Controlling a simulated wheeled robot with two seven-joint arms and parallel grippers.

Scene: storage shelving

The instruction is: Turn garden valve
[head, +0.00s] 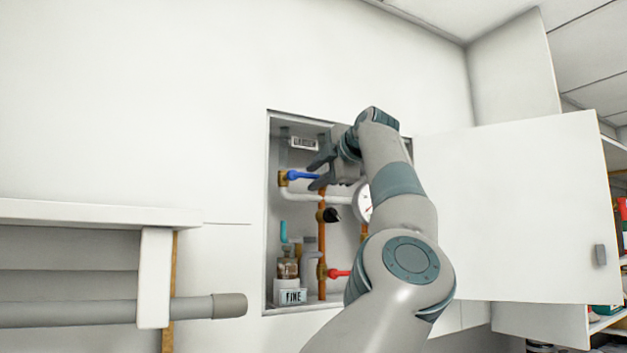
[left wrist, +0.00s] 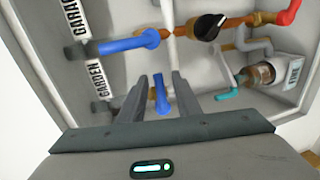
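The garden valve's blue handle (head: 303,175) points sideways from a brass body inside the wall cabinet. In the left wrist view the same blue handle (left wrist: 161,95) lies between my two finger tips, with gaps on both sides. The GARDEN label (left wrist: 97,80) is beside its pipe. My left gripper (head: 315,173) is open at the cabinet, its fingers above and below the handle's end; it also shows in the left wrist view (left wrist: 160,92). Whether the handle is deep between the fingers is unclear. My right gripper is not in view.
A second blue handle (left wrist: 128,43) is near the GARAGE label (left wrist: 75,18). A black knob (left wrist: 210,26), a red handle (head: 338,273), a gauge (head: 364,203) and a FINE label (head: 293,296) share the cabinet. The open cabinet door (head: 515,215) stands at right.

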